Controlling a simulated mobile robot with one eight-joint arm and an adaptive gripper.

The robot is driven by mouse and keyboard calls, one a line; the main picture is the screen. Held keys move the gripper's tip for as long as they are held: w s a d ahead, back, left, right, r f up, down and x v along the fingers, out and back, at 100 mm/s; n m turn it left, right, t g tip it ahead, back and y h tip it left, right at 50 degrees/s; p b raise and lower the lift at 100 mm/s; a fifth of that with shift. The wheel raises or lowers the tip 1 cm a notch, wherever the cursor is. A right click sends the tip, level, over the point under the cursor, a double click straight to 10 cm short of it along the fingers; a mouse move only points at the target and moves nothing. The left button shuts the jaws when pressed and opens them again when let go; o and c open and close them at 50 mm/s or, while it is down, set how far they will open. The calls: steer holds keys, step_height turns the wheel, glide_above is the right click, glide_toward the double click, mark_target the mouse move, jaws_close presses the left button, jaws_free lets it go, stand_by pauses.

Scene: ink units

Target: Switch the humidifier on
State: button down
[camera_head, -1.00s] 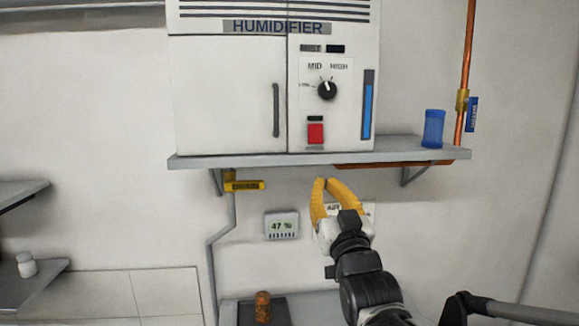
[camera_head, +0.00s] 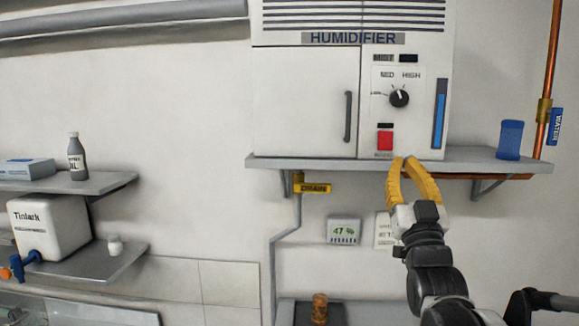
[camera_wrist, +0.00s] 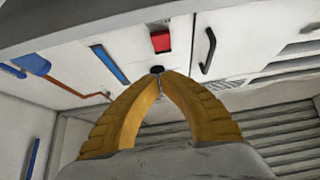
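The humidifier (camera_head: 305,100) is a white cabinet on a wall shelf. Its right panel carries a black knob (camera_head: 399,98), pointing up and left between its labels, and a red switch (camera_head: 385,141) below, with a small dark window above it. In the wrist view the panel appears upside down, with the red switch (camera_wrist: 160,41) beyond my fingertips. My gripper (camera_head: 405,161) has yellow fingers, empty, pointing up at the shelf's front edge, just below and right of the switch. In the wrist view its fingertips (camera_wrist: 160,78) meet, partly covering the knob. Nothing appears touched.
The shelf (camera_head: 350,163) juts out under the humidifier. A blue cup (camera_head: 510,140) stands at its right end, beside a copper pipe (camera_head: 550,70). A yellow-tagged drain valve (camera_head: 313,188) and a 47 % display (camera_head: 343,230) are below. Side shelves at left hold a bottle (camera_head: 77,157) and a tank.

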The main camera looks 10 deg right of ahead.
mark_target(390, 135)
steer(key=w+r, duration=0.1)
steer(key=w, duration=0.1)
steer(key=w+d, duration=0.1)
steer(key=w, duration=0.2)
steer(key=w+d+r+p, duration=0.1)
steer(key=w, duration=0.1)
steer(key=shift+w+r, duration=0.3)
steer(key=shift+w+d, duration=0.1)
steer(key=shift+w, duration=0.1)
